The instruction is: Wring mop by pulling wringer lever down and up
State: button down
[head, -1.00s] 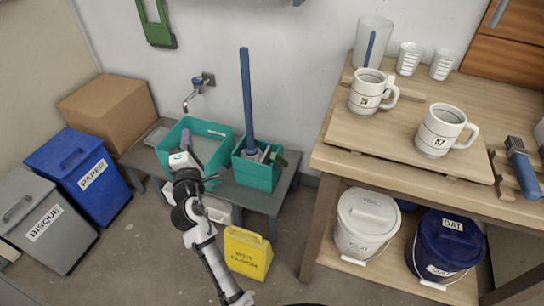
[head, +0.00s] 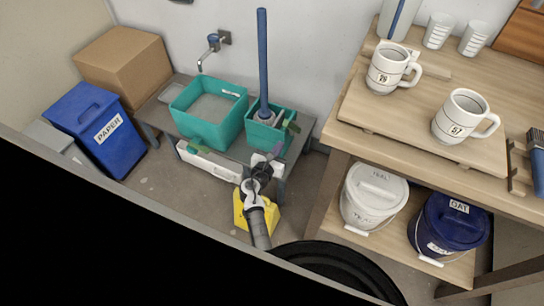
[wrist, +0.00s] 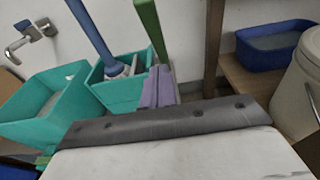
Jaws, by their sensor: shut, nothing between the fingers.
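The mop's blue handle (head: 262,60) stands upright in the small teal wringer bucket (head: 258,133) on the low grey bench. The green wringer lever (head: 290,127) juts from the bucket's right side. In the wrist view the lever (wrist: 150,28) rises at a tilt just beyond my fingertips, beside the mop handle (wrist: 90,32) and the bucket (wrist: 118,95). My gripper (head: 274,152) is in front of the bucket at its right side. In the wrist view its purple fingers (wrist: 157,88) are together and empty. Whether they touch the lever is unclear.
A teal basin (head: 208,112) stands left of the bucket under a wall tap (head: 214,45). A yellow floor sign (head: 243,212) is below my arm. The wooden table (head: 345,140) with mugs stands close on the right, with lidded buckets on its lower shelf.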

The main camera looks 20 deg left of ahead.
jog(key=shift+w+r+p, duration=0.25)
jog(key=shift+w+r, duration=0.15)
jog(key=shift+w, duration=0.3)
jog(key=shift+w+r+p, duration=0.25)
jog(key=shift+w+r, duration=0.1)
jog(key=shift+w, duration=0.3)
jog(key=shift+w+r+p, duration=0.25)
jog(key=shift+w+r, duration=0.15)
jog(key=shift+w, duration=0.3)
jog(key=shift+r, duration=0.1)
